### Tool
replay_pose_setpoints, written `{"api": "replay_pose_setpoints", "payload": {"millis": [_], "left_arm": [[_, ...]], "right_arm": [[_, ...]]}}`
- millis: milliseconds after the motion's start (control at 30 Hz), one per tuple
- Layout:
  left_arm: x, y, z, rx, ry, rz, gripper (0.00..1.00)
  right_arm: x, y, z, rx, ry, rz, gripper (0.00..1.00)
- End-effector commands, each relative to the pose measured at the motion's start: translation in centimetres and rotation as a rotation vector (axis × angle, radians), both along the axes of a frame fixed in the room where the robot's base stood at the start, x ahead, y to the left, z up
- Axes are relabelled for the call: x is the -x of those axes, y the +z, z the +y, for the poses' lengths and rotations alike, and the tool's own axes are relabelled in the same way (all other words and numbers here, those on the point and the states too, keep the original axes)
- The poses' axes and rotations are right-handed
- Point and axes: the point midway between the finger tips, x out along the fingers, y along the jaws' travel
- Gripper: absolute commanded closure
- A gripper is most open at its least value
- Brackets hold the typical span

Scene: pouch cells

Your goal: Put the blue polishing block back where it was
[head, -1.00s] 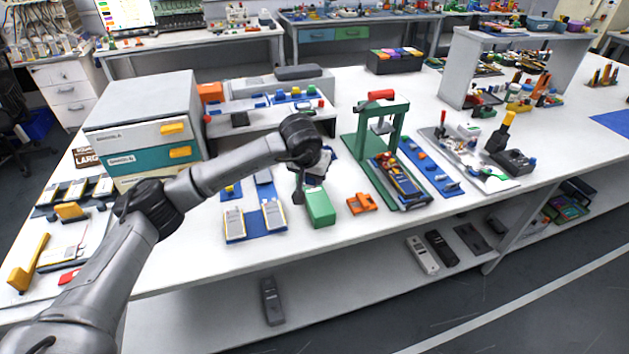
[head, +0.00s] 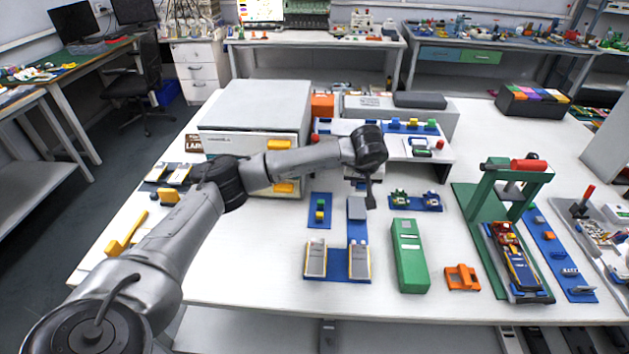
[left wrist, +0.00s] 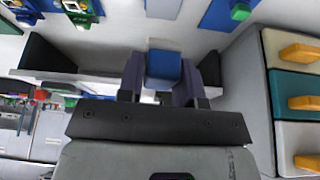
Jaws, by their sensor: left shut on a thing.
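My left gripper (head: 368,190) is low above the table, in front of the white raised shelf and right of the drawer cabinet. In the left wrist view, my left gripper (left wrist: 170,85) is shut on the blue polishing block (left wrist: 163,66), which shows a blue face between the two dark fingers. In the head view the arm and gripper hide the block, and I cannot tell whether it touches anything below. My right gripper is not in view.
The white shelf (head: 440,166) stands behind the gripper, and the drawer cabinet (head: 255,110) is to its left. Blue mats with pouch cells (head: 315,260), a green box (head: 410,255), an orange bracket (head: 462,278) and a green press (head: 470,225) stand nearby. The front table strip is clear.

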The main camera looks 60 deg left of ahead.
Motion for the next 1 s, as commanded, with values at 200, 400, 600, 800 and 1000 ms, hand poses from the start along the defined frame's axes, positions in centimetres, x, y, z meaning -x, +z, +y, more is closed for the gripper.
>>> {"api": "replay_pose_setpoints", "payload": {"millis": [200, 400, 600, 800, 1000], "left_arm": [[0.7, 0.0, 0.7, 0.000, 0.283, -0.003, 0.86], [1.0, -0.1, 1.0, 0.000, 0.429, -0.004, 0.86], [2.0, -1.9, 3.6, -0.001, 0.472, -0.002, 0.86], [3.3, -4.5, 7.6, 0.000, 0.471, -0.002, 0.86], [4.3, -6.2, 10.5, 0.001, 0.468, -0.003, 0.86]], "right_arm": [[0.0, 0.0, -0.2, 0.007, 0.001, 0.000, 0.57], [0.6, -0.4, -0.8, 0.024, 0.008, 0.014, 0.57], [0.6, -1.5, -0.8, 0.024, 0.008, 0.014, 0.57], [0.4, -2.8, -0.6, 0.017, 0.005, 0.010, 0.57], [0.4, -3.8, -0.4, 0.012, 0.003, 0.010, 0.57]]}}
